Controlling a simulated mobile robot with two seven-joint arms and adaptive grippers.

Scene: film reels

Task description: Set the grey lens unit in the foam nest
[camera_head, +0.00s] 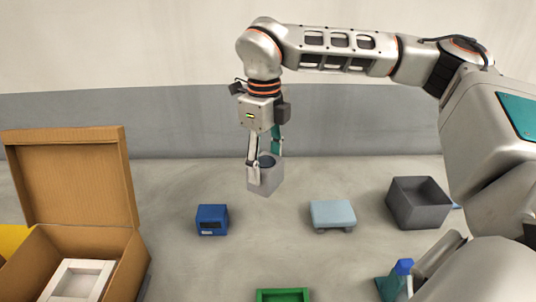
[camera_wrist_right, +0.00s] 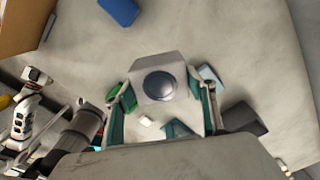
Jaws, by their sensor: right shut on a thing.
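The grey lens unit (camera_head: 270,184), a light grey block with a dark round lens, hangs in the air right of the cardboard box. My right gripper (camera_head: 265,164) is shut on it from above. In the right wrist view the lens unit (camera_wrist_right: 147,66) sits between the two green-padded fingers, its dark dome facing the camera. The white foam nest (camera_head: 104,267) lies inside the open cardboard box (camera_head: 124,268) at the lower left. My left gripper does not show in the head view.
The box's raised lid (camera_head: 75,177) stands at its back. A blue block (camera_head: 211,219) lies between box and lens unit.

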